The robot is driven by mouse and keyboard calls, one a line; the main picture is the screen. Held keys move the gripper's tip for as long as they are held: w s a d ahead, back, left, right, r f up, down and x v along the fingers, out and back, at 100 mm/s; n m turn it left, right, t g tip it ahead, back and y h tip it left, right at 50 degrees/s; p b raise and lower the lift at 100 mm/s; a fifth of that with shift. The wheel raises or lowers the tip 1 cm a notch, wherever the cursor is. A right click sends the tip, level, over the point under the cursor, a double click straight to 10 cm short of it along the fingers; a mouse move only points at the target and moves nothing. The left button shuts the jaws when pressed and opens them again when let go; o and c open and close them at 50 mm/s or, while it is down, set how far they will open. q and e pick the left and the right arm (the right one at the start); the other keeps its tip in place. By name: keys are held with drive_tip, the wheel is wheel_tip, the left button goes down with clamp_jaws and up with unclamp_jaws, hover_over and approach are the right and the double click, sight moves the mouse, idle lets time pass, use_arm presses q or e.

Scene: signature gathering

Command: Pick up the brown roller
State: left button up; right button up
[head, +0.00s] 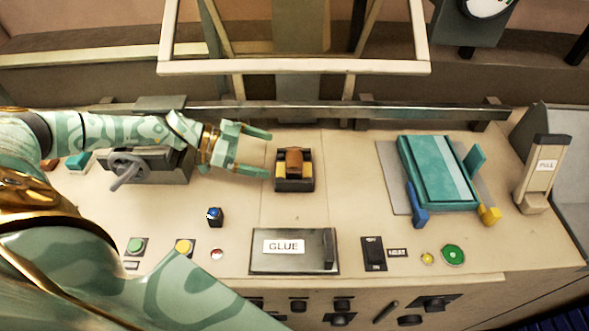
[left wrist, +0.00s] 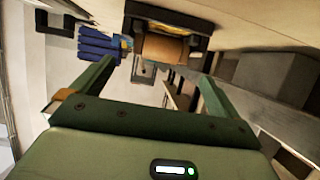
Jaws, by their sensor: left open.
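The brown roller (head: 294,161) sits in a dark cradle (head: 294,186) with yellow-orange pieces at its sides, on the beige worktop. My left gripper (head: 268,154) is open and empty, just left of the roller, with its two fingers pointing right toward it. In the left wrist view the roller (left wrist: 166,48) shows ahead, between the open fingers, with its dark cradle (left wrist: 180,15) around it. I cannot tell whether a finger touches the cradle. My right gripper is not in view.
A GLUE panel (head: 292,250) lies in front of the roller. A blue-topped knob (head: 214,215) stands at front left. A teal book-like block (head: 438,172) and a PULL lever (head: 538,175) are to the right. A metal rail (head: 330,112) runs behind. A vise-like device (head: 150,166) stands left, under my arm.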

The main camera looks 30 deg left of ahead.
sight(290, 159)
use_arm(q)
drive_tip(key=x, duration=0.4)
drive_tip(key=p+x, duration=0.1)
drive_tip(key=x, duration=0.1)
drive_tip(key=shift+w+d+r, duration=0.1)
drive_tip(key=shift+d+r, duration=0.1)
drive_tip(key=shift+r, duration=0.1)
drive_tip(key=shift+w+d+f, duration=0.2)
drive_tip(key=shift+w+d, duration=0.05)
drive_tip(key=shift+d, duration=0.1)
drive_tip(key=c, duration=1.1)
